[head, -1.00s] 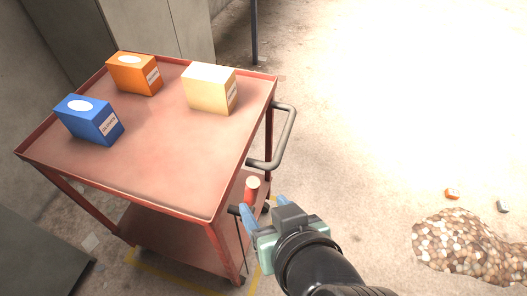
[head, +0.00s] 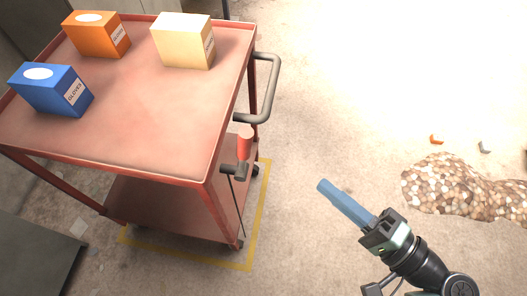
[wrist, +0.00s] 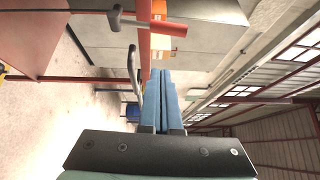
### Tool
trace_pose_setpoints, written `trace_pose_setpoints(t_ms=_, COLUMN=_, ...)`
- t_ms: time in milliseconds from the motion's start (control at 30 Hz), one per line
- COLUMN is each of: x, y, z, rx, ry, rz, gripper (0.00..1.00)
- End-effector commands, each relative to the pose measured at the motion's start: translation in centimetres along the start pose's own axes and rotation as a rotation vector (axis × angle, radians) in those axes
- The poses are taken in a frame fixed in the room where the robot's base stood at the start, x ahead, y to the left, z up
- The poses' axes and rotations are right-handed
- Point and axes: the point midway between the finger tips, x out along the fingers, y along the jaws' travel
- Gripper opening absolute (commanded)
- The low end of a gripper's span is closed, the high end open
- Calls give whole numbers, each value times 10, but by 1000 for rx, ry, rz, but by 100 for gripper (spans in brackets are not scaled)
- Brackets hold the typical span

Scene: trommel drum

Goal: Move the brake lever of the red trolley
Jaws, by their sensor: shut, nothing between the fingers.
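The red trolley (head: 150,110) stands at the left in the head view. Its brake lever (head: 245,148) has a red grip standing roughly upright above a dark pivot at the trolley's near right corner, below the top tray. My gripper (head: 321,184) is to the right of the lever, clearly apart from it. Its blue fingers are together with nothing between them and point up and left. In the wrist view the shut fingers (wrist: 165,75) point toward the trolley's grey handle (wrist: 133,70) and red frame. A dark rod with a red end shows near the top there, perhaps the lever.
Blue (head: 52,92), orange (head: 97,38) and cream (head: 184,42) boxes stand on the trolley top. The trolley's push handle (head: 272,90) sticks out at right. Yellow floor tape (head: 258,225) borders the trolley. A pebble heap (head: 460,188) lies at right. Floor between is clear.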

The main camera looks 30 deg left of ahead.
Motion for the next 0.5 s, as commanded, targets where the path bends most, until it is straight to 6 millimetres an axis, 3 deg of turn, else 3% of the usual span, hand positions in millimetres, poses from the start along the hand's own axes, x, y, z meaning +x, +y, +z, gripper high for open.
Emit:
trace_pose_setpoints(t_ms=100, x=-7, y=0, z=-3, rx=38, ry=13, rz=-52, gripper=0)
trace_pose_setpoints(t_ms=233, x=3, y=-2, z=-3, rx=45, ry=11, rz=-57, gripper=0)
trace_pose_setpoints(t_ms=500, x=56, y=-4, z=-2, rx=42, ry=8, rz=-55, gripper=0)
